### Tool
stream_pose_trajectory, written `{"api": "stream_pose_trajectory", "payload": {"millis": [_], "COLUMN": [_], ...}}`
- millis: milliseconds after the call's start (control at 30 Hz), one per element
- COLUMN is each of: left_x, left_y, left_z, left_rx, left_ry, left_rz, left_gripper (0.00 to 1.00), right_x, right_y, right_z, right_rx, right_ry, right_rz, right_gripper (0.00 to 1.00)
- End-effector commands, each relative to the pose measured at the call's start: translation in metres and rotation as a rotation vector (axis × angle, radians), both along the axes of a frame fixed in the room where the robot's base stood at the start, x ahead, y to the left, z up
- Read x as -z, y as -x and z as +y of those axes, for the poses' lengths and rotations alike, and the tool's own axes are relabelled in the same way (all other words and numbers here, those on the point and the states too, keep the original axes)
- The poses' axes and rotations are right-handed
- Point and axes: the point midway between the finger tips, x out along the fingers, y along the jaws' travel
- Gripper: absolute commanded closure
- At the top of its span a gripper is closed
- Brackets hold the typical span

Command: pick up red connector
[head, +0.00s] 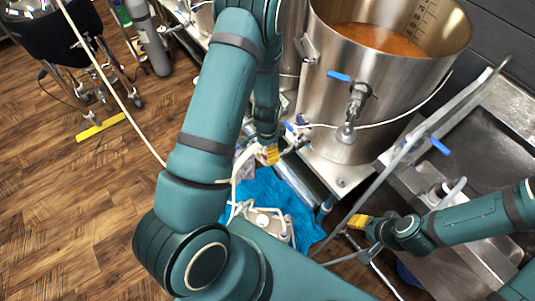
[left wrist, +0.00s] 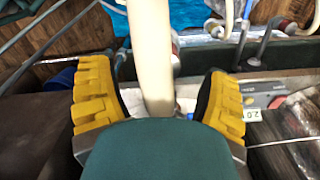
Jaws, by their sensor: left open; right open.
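My left gripper (head: 270,154) points down near the foot of the large steel kettle. In the left wrist view its two yellow fingers (left wrist: 157,97) stand wide apart, with a cream hose (left wrist: 150,45) passing between them in the picture; I cannot tell its depth. A dull red connector-like end (left wrist: 289,27) shows at the upper right of that view, beyond the fingers and apart from them. I cannot tell if it is the red connector. No red connector is clear in the head view. My right gripper (head: 361,222) has yellow fingertips and is open beside the sink frame.
The steel kettle (head: 385,85) with a blue-handled valve (head: 353,98) stands at the upper right. A white pump-like unit with hoses (head: 265,220) lies on a blue cloth (head: 272,187). A sink (head: 500,120) is at the right.

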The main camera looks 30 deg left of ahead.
Motion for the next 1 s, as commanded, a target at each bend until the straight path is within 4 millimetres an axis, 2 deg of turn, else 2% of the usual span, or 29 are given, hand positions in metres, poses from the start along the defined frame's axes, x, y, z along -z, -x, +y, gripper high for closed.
{"api": "stream_pose_trajectory", "payload": {"millis": [367,633,667,800,867,1000], "left_x": [0.048,0.050,0.050,0.050,0.050,0.050], "left_y": [-0.001,-0.002,-0.002,-0.002,-0.002,-0.002], "left_z": [0.002,0.002,0.001,0.001,0.001,0.001], "left_rx": [-0.001,-0.001,-0.001,-0.001,-0.001,-0.001], "left_ry": [0.000,0.000,0.000,0.000,0.000,0.000], "left_rz": [0.002,0.000,0.000,0.000,0.000,0.000], "left_gripper": [0.23,0.23,0.29,0.78,0.99,1.00], "right_x": [0.015,0.014,0.014,0.014,0.014,0.014], "right_y": [-0.003,-0.003,-0.003,-0.003,-0.003,-0.003], "right_z": [0.000,0.000,0.000,0.000,0.000,0.000], "right_rx": [0.002,0.002,0.002,0.002,0.002,0.002], "right_ry": [0.001,0.001,0.001,0.001,0.001,0.001], "right_rz": [-0.007,-0.008,-0.008,-0.008,-0.008,-0.008], "right_gripper": [0.53,0.53,0.53,0.53,0.53,0.53]}}
